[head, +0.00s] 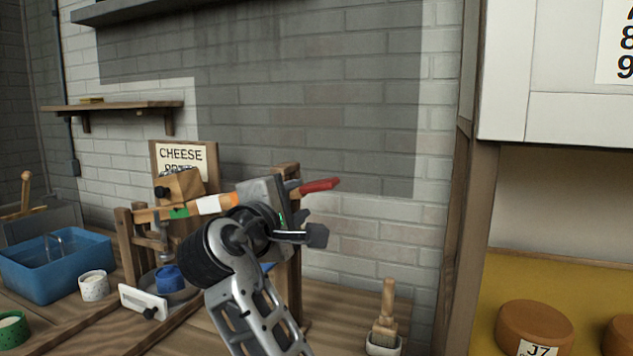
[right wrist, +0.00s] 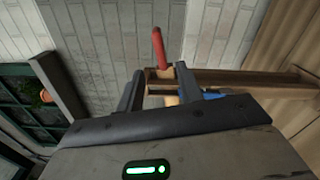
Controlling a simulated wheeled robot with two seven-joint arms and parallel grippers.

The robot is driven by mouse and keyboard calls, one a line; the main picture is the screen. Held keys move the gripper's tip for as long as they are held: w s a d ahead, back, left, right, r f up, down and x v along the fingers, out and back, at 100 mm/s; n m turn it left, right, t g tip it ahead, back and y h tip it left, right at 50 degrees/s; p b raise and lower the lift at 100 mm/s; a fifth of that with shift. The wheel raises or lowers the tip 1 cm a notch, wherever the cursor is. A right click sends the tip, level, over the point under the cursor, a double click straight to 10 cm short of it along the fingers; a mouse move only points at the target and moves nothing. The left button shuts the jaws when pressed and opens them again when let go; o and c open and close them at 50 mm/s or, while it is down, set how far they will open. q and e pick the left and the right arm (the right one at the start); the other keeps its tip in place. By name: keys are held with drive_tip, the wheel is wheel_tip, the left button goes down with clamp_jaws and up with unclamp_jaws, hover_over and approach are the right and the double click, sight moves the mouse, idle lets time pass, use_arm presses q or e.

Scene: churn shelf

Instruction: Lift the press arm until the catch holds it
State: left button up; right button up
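The press arm (head: 207,205) has orange, white and green bands and slopes gently upward to a red handle end (head: 320,185). My right gripper (head: 306,230) is by its right part, with its body covering some of the arm and frame. In the right wrist view the red handle (right wrist: 158,47) rises beyond the gap between the fingers (right wrist: 158,88). The fingers are apart, and I see no clear grip on the handle. The wooden press frame (head: 125,245) stands around the arm. The catch is not clearly visible. My left gripper is out of view.
A "CHEESE" sign (head: 182,158) stands behind the press. A blue tub (head: 50,270), a white cup (head: 94,286) and a green-rimmed bowl (head: 12,330) are at left. A brush (head: 386,315) stands at right on the bench. Cheese wheels (head: 535,325) sit on the right shelf.

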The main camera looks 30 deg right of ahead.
sight(313, 188)
drive_tip(key=p+x, duration=0.1)
drive_tip(key=x, duration=1)
drive_tip(key=shift+w+p, duration=0.15)
drive_tip(key=shift+p, duration=0.25)
clamp_jaws()
